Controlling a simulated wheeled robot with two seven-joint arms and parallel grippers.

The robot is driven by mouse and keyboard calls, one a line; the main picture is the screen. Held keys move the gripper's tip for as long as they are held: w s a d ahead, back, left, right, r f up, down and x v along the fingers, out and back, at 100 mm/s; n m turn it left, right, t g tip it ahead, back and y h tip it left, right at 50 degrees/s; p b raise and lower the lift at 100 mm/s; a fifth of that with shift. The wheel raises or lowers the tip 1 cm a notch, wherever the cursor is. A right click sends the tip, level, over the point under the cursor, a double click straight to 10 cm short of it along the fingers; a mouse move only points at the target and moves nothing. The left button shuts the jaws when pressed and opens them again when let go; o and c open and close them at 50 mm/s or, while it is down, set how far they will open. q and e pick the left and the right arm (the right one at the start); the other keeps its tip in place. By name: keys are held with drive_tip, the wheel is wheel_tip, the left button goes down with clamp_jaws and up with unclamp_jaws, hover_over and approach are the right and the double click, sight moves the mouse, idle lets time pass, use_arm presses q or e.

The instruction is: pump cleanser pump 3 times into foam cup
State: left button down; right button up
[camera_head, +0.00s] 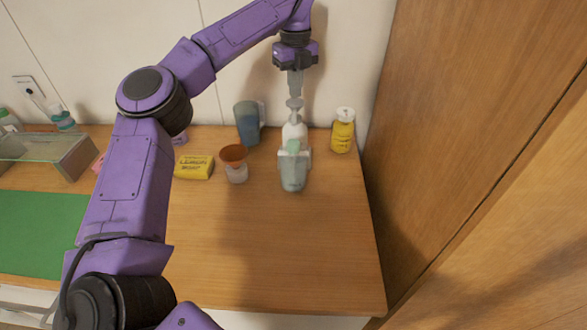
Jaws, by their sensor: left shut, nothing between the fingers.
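The cleanser pump (294,131) is a white bottle with a pale pump head, standing upright near the back of the wooden top. My left gripper (295,94) points straight down, shut and empty, right over the pump head. I cannot tell whether its fingertips touch the head. My right gripper is not in view.
A yellow bottle (343,131) with a white cap stands to the right. To the left are a blue-grey cup (248,123), a brown funnel-like cup (233,155) on a clear base and a yellow soap box (194,167). A wooden panel (470,130) rises at right. The front wood is clear.

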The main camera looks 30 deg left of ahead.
use_arm(q)
drive_tip(key=shift+f+b, duration=1.25)
drive_tip(key=shift+f, duration=0.2)
drive_tip(key=shift+r, duration=0.1)
drive_tip(key=shift+r+p, duration=1.3)
drive_tip(key=shift+r, duration=0.15)
wheel_tip(320, 180, up, 6)
drive_tip(key=p, duration=0.5)
drive_tip(key=shift+a, duration=0.1)
